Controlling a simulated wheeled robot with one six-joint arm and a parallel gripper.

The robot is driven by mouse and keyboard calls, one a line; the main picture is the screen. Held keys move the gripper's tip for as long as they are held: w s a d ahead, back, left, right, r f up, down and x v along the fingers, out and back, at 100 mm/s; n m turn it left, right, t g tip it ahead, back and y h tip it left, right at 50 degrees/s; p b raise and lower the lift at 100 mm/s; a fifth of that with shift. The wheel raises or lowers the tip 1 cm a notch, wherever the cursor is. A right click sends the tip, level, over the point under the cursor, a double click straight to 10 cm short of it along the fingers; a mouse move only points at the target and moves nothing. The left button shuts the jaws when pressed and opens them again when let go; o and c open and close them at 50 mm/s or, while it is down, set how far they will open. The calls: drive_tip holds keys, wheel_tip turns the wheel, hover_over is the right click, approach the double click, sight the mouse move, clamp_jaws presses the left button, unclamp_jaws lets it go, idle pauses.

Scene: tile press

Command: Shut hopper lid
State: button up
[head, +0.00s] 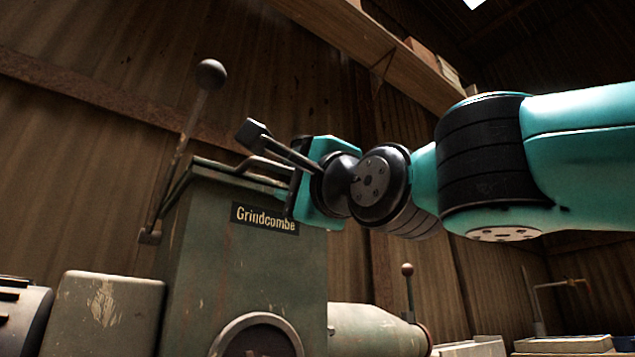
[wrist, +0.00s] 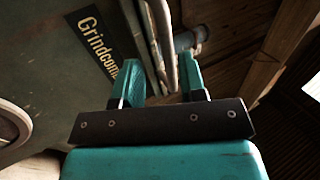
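The green hopper body (head: 250,265), labelled "Grindcombe", stands at centre left in the head view. The hopper lid's dark edge (head: 215,170) shows along its top, seen from below, so I cannot tell how far the lid is open. My gripper (head: 262,170) is at the hopper's upper right edge, with its fingertips partly hidden. In the wrist view my gripper (wrist: 163,70) has its two teal fingers apart. A grey metal bar (wrist: 163,45) runs into the gap between them. Neither finger is clearly pressed on it.
A lever with a ball knob (head: 211,74) rises at the hopper's left. A second, smaller lever (head: 408,285) stands at the lower right. A wooden shelf (head: 375,45) runs overhead.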

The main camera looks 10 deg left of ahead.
drive_tip(key=b+v, duration=1.4)
drive_tip(key=v, duration=0.3)
idle(0.6)
